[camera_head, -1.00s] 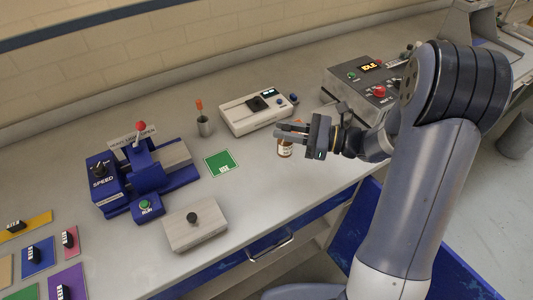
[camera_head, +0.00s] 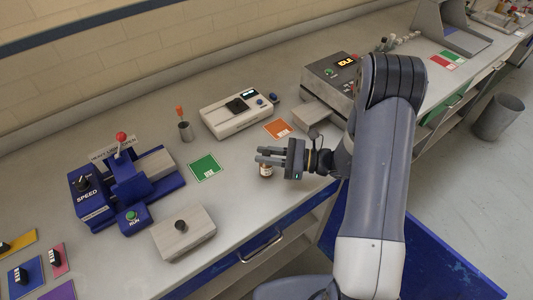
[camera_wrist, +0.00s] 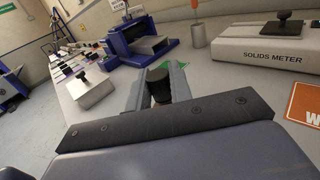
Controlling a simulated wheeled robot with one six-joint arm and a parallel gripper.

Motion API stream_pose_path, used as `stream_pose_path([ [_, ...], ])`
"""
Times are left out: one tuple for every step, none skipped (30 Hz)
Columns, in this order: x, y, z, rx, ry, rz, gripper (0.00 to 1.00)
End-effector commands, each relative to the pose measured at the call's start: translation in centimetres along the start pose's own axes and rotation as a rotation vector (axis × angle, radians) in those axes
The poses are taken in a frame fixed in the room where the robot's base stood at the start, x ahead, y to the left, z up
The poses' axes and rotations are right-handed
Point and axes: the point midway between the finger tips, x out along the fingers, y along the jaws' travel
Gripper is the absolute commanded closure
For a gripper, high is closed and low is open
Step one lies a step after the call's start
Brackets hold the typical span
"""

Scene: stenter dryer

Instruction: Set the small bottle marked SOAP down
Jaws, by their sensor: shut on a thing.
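A small brown bottle with a pale label (camera_head: 266,170) is in the jaws of my gripper (camera_head: 270,157). Its lettering is too small to read. The head view shows it upright over the bench's front part, and I cannot tell whether its base touches the bench. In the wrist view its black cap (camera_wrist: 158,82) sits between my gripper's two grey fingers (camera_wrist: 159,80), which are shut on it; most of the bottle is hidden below. A green card (camera_head: 204,167) lies flat on the bench to the left of the bottle.
An orange card (camera_head: 277,129) and the white solids meter (camera_head: 236,116) lie behind my gripper. A grey block with a black knob (camera_head: 184,233) is at front left, by the blue speed unit (camera_head: 125,182). A cup with an orange-handled tool (camera_head: 185,131) stands further back.

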Motion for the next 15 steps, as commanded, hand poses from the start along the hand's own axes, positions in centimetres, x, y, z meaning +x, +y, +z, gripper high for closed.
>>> stream_pose_path([
  [0.00, -0.01, -0.09, -0.001, 0.000, 0.000, 1.00],
  [0.00, -0.01, -0.11, -0.001, 0.000, 0.000, 1.00],
  [0.00, -0.01, -0.12, -0.002, 0.000, 0.000, 1.00],
  [0.00, -0.01, -0.11, -0.002, 0.000, 0.000, 1.00],
  [0.00, -0.01, -0.11, -0.002, 0.000, 0.000, 1.00],
  [0.00, -0.01, -0.11, -0.002, 0.000, 0.000, 1.00],
  [0.00, -0.01, -0.11, -0.001, 0.000, 0.000, 1.00],
  [0.00, -0.01, -0.13, -0.001, 0.000, 0.000, 1.00],
  [0.00, -0.01, -0.23, -0.001, 0.000, 0.000, 1.00],
  [0.00, -0.01, -0.36, -0.001, 0.000, 0.000, 1.00],
  [0.00, -0.01, -0.50, -0.001, 0.000, 0.000, 1.00],
  [0.00, -0.01, -0.64, -0.001, 0.000, 0.000, 1.00],
  [0.00, -0.01, -0.52, -0.001, 0.000, 0.000, 0.78],
  [0.00, -0.01, -0.46, -0.001, 0.000, 0.000, 0.75],
  [0.00, 0.00, -0.45, -0.001, 0.000, 0.000, 0.72],
])
